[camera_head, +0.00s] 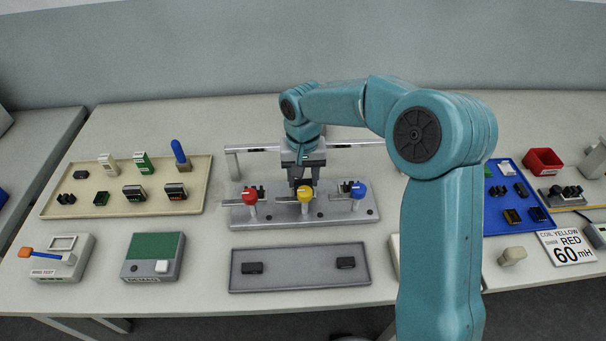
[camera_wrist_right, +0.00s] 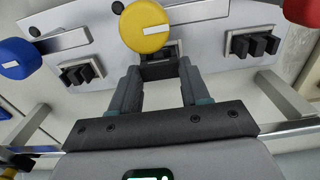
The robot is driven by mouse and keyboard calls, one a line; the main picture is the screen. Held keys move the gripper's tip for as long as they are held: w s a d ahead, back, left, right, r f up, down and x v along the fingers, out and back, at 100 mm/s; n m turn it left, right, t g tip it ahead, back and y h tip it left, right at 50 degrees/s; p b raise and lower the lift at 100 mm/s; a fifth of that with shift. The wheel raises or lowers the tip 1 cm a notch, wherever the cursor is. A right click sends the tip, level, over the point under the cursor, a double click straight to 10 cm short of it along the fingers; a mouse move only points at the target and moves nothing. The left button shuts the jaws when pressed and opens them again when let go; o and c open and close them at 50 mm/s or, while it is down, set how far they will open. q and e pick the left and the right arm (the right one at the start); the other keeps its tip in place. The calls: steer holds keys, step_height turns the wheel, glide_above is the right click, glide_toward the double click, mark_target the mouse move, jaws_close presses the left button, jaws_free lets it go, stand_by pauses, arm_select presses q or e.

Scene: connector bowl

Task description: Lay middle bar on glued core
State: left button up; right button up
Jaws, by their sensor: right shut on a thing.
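My right gripper (camera_head: 303,178) reaches down behind the yellow knob (camera_head: 305,193) at the middle station of the grey clamp fixture (camera_head: 345,216). In the wrist view its two fingers (camera_wrist_right: 160,72) are closed on a small dark piece, the middle bar (camera_wrist_right: 160,58), at that station. The yellow knob (camera_wrist_right: 145,26) partly hides the spot, so I cannot tell whether the bar touches the core beneath. Black pronged cores sit at the two outer stations, one by the blue knob (camera_wrist_right: 80,75) and one by the red knob (camera_wrist_right: 254,45). My left gripper is not in view.
A dark tray (camera_head: 300,280) in front holds two black bars (camera_head: 252,268). A beige tray (camera_head: 90,210) with parts stands left, a blue tray (camera_head: 497,222) right. A metal rail (camera_head: 232,165) stands behind the fixture. A tester (camera_head: 55,258) and a green-topped box (camera_head: 153,256) stand front left.

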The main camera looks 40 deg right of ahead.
steer(key=o, duration=1.1)
steer(key=shift+o, duration=0.2)
step_height(320, 180, up, 16)
steer(key=p, duration=0.1)
steer(key=shift+r, duration=0.1)
